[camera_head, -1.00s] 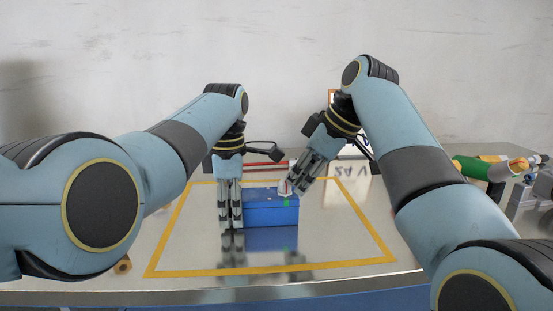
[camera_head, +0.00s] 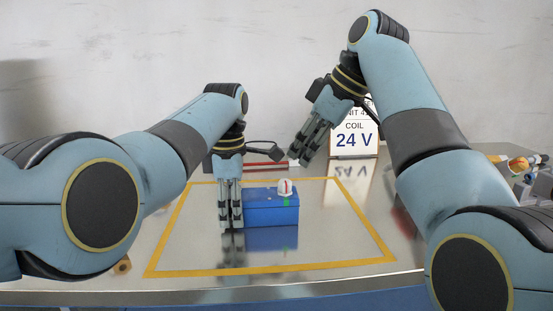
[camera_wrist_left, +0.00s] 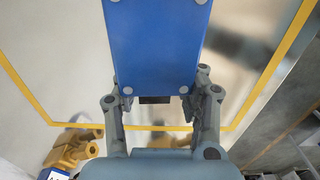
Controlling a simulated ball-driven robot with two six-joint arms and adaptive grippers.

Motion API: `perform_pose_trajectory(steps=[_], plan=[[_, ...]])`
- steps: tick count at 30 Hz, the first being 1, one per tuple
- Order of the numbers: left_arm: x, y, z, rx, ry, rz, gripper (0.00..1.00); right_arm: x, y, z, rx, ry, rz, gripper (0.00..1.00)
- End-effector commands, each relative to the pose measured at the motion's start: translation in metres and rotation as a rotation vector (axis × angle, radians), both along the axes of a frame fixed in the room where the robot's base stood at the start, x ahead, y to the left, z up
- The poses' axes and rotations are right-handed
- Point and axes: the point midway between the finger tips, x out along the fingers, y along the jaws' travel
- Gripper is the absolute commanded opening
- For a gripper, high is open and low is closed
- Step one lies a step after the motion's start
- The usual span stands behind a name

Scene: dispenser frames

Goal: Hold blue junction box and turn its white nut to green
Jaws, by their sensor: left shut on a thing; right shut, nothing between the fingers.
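The blue junction box (camera_head: 268,214) stands on the shiny table inside the yellow outline. Its white nut (camera_head: 284,189) sits on top, with a red mark facing the front. A green mark (camera_head: 286,201) is on the box's front upper edge, below the nut. My left gripper (camera_head: 231,224) points down at the box's left end and is shut on it. The left wrist view shows the blue box (camera_wrist_left: 157,45) between the fingers. My right gripper (camera_head: 299,158) is shut and empty, tilted above and behind the nut, apart from it.
A white sign reading "24 V" (camera_head: 354,139) stands at the back. A red bar (camera_head: 262,163) lies behind the box. Several parts, one orange-tipped (camera_head: 518,164), are at the far right. The table around the box, inside the yellow tape (camera_head: 180,272), is clear.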

Motion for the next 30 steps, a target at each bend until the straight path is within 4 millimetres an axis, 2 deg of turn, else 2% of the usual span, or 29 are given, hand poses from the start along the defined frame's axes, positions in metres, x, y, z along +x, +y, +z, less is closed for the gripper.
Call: perform_pose_trajectory(steps=[1,2,8,16,19,23,30], plan=[[0.000,0.000,0.000,0.000,-0.001,0.000,0.00,0.000,0.000,0.000,0.000,0.000,0.000,0.00],[0.000,0.000,0.000,0.000,-0.001,0.000,0.41,0.000,0.000,0.000,0.000,0.000,0.000,0.00],[0.000,0.000,0.000,0.000,-0.001,0.000,0.66,0.000,0.000,0.000,0.000,0.000,0.000,0.00],[0.000,0.000,0.001,0.000,-0.001,0.000,0.66,0.000,0.000,0.000,0.000,0.000,0.000,0.00],[0.001,0.000,0.008,-0.001,-0.003,0.000,0.66,0.000,0.000,0.000,0.000,-0.001,-0.001,0.00],[0.001,0.000,0.031,-0.001,-0.005,0.000,0.66,0.000,0.000,0.000,0.000,-0.001,-0.001,0.00],[0.001,0.000,0.085,0.000,-0.003,0.001,0.66,0.000,0.000,0.000,0.000,-0.001,-0.001,0.00]])
